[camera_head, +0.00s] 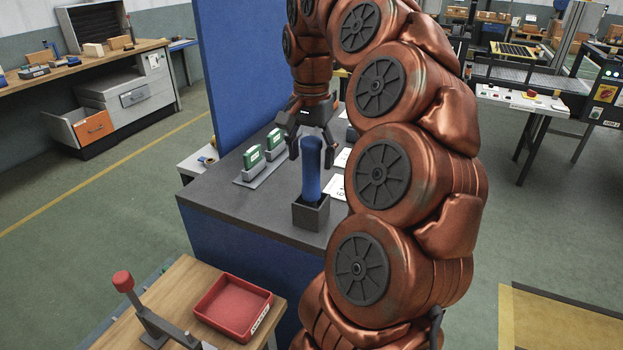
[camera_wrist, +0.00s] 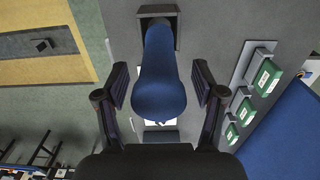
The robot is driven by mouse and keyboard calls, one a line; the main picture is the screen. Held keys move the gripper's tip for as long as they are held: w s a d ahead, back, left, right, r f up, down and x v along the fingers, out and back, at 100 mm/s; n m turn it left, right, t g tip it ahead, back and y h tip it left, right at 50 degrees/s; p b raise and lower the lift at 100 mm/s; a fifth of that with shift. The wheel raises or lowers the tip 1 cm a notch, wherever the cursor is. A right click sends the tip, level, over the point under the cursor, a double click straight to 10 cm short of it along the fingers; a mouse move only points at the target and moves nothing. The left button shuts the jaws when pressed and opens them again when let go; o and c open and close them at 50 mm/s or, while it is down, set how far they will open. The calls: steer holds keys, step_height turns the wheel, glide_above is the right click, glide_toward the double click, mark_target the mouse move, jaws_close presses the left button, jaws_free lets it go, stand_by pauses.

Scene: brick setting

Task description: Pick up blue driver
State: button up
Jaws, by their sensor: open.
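The blue driver (camera_head: 312,170) stands upright in a small dark square holder (camera_head: 311,213) near the front edge of the grey bench top. In the wrist view the driver (camera_wrist: 159,80) extends from the holder (camera_wrist: 157,14) toward the camera, its wide end nearest. My gripper (camera_head: 310,152) is above the bench, pointing down, and appears behind the driver in the head view. In the wrist view my gripper (camera_wrist: 158,88) is open, with one finger on each side of the driver and visible gaps between them. My arm hides part of the bench on the right.
Green-and-white boxes (camera_head: 253,157) stand on a grey strip left of the driver. A blue panel (camera_head: 245,75) rises along the bench's left back side. A red tray (camera_head: 233,306) and a red-knobbed lever (camera_head: 123,282) are on the wooden table in front.

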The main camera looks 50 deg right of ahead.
mark_target(311, 167)
steer(key=shift+a+f+p, duration=0.1)
steer(key=shift+f+p, duration=0.35)
steer(key=shift+f, duration=1.15)
steer(key=shift+c, duration=0.3)
jaws_close()
